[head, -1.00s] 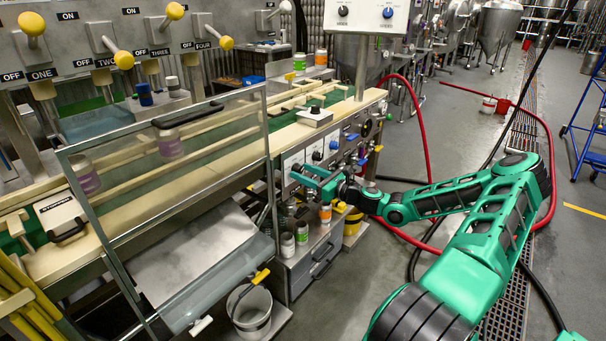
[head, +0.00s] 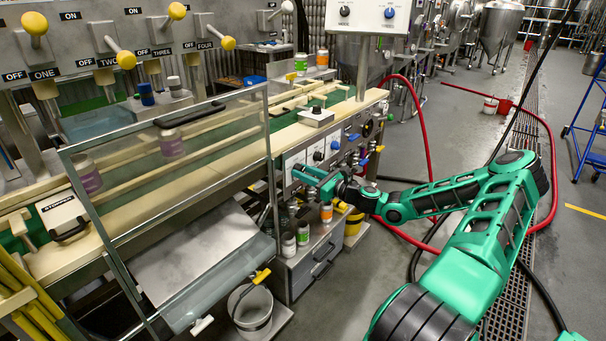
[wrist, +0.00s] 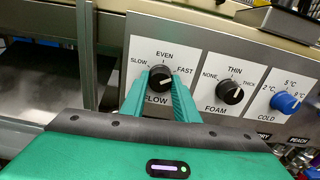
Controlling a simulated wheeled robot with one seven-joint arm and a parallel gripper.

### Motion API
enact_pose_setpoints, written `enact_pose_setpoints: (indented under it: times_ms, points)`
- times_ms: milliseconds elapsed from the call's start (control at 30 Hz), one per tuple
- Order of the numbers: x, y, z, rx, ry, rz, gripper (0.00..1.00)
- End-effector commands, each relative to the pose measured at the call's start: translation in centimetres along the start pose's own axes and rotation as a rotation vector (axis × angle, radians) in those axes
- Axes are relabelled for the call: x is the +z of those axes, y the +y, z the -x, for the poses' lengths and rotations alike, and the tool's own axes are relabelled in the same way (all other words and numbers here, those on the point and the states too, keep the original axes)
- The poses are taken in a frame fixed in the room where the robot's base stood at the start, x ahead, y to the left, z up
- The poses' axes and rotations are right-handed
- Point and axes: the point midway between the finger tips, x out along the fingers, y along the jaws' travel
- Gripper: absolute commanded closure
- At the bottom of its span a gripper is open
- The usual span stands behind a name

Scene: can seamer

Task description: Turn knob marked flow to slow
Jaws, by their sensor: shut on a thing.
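The flow knob (wrist: 160,79) is a round black dial on a white plate (wrist: 147,48) marked SLOW at left, EVEN at top and FAST at right. Its white mark appears to point to the right, toward FAST, though the fingers partly hide the dial. My gripper (wrist: 160,83) is shut on the knob, one green finger on each side of it. In the head view my gripper (head: 312,177) is at the front panel of the machine and hides the knob there.
Right of the flow knob are a black foam knob (wrist: 230,92) and a blue cold knob (wrist: 286,102). A glass guard frame (head: 265,130) stands left of my gripper. A red hose (head: 420,125) runs behind my arm.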

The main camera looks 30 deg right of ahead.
Motion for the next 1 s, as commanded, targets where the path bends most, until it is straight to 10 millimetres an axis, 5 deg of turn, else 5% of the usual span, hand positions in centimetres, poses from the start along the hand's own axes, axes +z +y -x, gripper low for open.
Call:
enact_pose_setpoints:
  times_ms: [1000]
  points:
    - [0.05, -0.42, -0.05, -0.006, 0.004, 0.888, 0.95]
